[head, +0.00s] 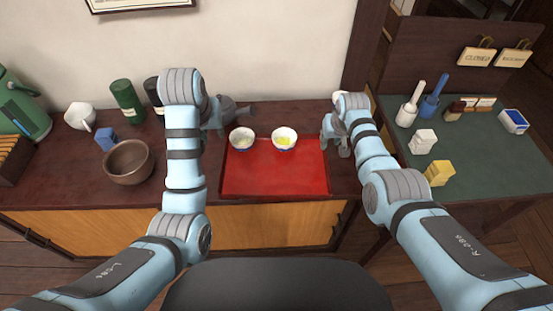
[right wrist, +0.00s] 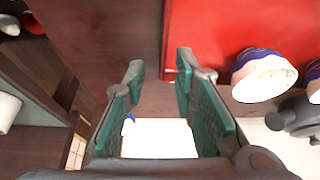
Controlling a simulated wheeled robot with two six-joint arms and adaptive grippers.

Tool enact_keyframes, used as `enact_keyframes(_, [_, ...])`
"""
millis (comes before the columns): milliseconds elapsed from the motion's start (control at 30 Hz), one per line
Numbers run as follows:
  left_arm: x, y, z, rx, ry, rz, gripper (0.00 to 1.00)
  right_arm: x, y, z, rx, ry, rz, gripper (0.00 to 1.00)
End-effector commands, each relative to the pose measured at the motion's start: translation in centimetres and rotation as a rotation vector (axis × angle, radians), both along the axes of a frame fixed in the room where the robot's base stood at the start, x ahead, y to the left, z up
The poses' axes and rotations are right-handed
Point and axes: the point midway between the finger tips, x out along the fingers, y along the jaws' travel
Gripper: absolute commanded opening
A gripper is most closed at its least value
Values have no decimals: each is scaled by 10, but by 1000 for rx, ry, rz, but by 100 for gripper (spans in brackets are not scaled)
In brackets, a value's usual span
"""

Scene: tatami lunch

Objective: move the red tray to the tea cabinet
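The red tray (head: 275,180) lies flat on the dark-topped wooden cabinet (head: 60,180) that also bears tea ware. Two small bowls stand on it near its far edge: one at left (head: 242,139) and one with yellow-green contents (head: 284,139). My left gripper (head: 226,118) is by the tray's far left corner; its fingers are too small to read. My right gripper (head: 334,142) is at the tray's right edge. In the right wrist view its fingers (right wrist: 159,72) are apart with nothing clasped, and the tray (right wrist: 215,35) lies on the right.
A brown bowl (head: 129,162), green canister (head: 126,98) and green machine (head: 22,105) stand at left. A green-topped table (head: 485,165) at right holds a yellow block (head: 439,173), a white block (head: 423,141) and mortars. The cabinet top before the brown bowl is clear.

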Motion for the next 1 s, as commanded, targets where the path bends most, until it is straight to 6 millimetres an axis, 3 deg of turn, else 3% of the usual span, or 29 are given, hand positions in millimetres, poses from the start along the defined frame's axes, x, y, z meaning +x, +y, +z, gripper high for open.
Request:
enact_keyframes(167, [-1,0,1,0,0,0,25,-6,0,16,0,-4,0,25])
enact_keyframes(400, [-1,0,1,0,0,0,25,-32,-2,75,2,-8,1,25])
enact_keyframes(567, [-1,0,1,0,0,0,25,-45,-3,105,1,-7,0,25])
enact_keyframes(1000, [-1,0,1,0,0,0,25,-50,-3,112,1,-5,0,25])
